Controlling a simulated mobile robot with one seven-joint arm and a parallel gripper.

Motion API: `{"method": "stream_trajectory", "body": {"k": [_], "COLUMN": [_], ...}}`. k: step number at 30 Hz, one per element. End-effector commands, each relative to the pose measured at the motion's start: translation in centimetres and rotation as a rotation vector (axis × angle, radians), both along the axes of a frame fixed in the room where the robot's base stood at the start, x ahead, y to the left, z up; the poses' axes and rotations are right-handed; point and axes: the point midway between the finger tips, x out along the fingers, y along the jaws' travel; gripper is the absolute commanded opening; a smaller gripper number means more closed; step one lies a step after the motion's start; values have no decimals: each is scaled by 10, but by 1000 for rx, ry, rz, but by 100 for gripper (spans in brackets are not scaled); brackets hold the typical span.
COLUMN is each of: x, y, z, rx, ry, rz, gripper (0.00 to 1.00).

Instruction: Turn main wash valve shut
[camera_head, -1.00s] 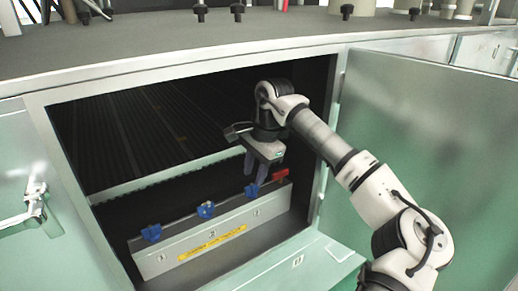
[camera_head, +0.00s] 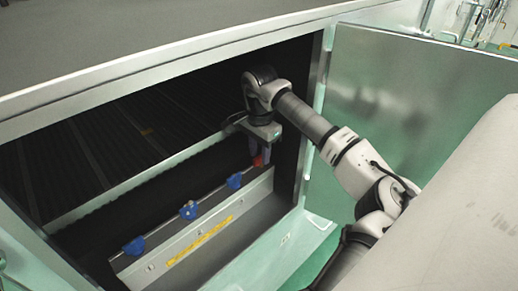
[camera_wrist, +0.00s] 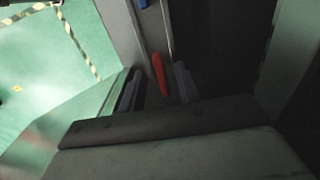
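A red valve handle (camera_head: 258,160) stands at the far right end of a valve row inside the open cabinet. My gripper (camera_head: 261,152) points down at it and partly hides it in the head view. In the wrist view the red handle (camera_wrist: 159,75) lies lengthwise between my two fingers (camera_wrist: 158,88), with a gap visible on each side. The gripper is open and does not grip it. Three blue valve handles (camera_head: 134,246) (camera_head: 188,210) (camera_head: 234,181) sit along the same row. No label naming the main wash valve is readable.
The valves sit along a grey panel (camera_head: 215,215) with a yellow label (camera_head: 200,240). A white-edged rail (camera_head: 140,183) crosses behind. The cabinet's right door (camera_head: 410,100) stands open beside my arm. The cabinet's top edge (camera_head: 170,72) is above the opening.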

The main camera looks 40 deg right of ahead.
Motion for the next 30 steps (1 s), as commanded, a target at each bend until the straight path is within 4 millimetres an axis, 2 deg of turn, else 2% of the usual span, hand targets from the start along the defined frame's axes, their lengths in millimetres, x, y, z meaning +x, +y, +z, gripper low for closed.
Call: {"method": "stream_trajectory", "body": {"k": [4, 11, 18, 30], "x": [0, 0, 0, 0], "y": [1, 0, 0, 0], "z": [-7, -8, -8, -9], "rx": [1, 1, 1, 0], "ry": [-1, -1, -1, -1], "rz": [0, 0, 0, -36], "gripper": [33, 33, 1, 0]}}
